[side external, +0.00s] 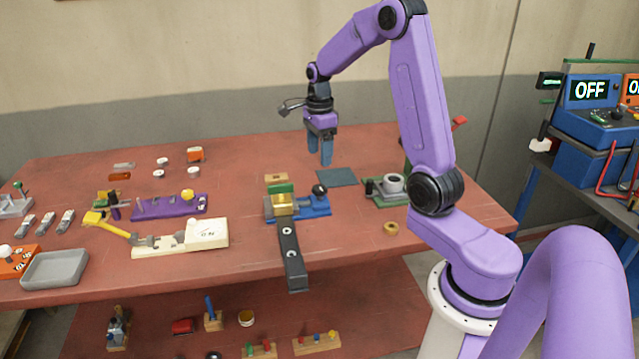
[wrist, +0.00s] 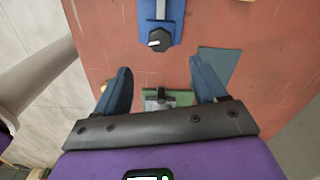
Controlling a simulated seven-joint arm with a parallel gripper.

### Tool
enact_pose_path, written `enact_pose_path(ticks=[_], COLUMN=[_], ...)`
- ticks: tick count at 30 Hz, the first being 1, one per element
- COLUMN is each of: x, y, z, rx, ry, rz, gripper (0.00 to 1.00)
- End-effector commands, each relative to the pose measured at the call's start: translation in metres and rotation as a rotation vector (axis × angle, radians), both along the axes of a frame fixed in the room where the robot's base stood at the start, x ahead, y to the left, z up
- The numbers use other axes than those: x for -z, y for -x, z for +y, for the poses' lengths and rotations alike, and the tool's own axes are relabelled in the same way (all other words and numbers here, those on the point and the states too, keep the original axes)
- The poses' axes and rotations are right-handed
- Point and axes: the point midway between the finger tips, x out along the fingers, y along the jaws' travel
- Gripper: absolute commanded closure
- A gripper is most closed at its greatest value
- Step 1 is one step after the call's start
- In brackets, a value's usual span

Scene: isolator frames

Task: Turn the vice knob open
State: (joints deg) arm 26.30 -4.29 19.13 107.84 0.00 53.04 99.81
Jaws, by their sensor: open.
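The vice has a blue base (side external: 318,208) with a gold-coloured jaw block (side external: 285,204) and a black knob (side external: 319,190) at its right end. In the wrist view the black knob (wrist: 160,39) shows at the top centre, with a pale pointer mark, at the end of the blue base (wrist: 172,8). My gripper (side external: 320,161) points down above the table, behind and above the knob in the side view, touching nothing. In the wrist view its two blue fingers (wrist: 160,68) are spread apart and empty. The knob lies beyond the fingertips there.
A green fixture with a grey ring (side external: 392,184) stands right of the vice; a green fixture (wrist: 180,98) shows between the fingers. A dark flat mat (side external: 337,177) lies behind the vice. A black bar (side external: 291,258) extends in front. Purple rack (side external: 170,207) is left.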

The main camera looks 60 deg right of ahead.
Motion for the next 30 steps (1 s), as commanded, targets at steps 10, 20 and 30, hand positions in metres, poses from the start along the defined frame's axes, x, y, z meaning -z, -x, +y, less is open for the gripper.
enact_pose_path(ticks=[10,20,30], x=[0.066,0.100,0.103], y=[0.001,0.001,0.000], z=[0.000,0.000,0.000], rx=[0.000,0.000,-0.001], ry=[-0.002,-0.001,0.001], rz=[0.005,0.002,-0.001], gripper=[0.29,0.29,0.29])
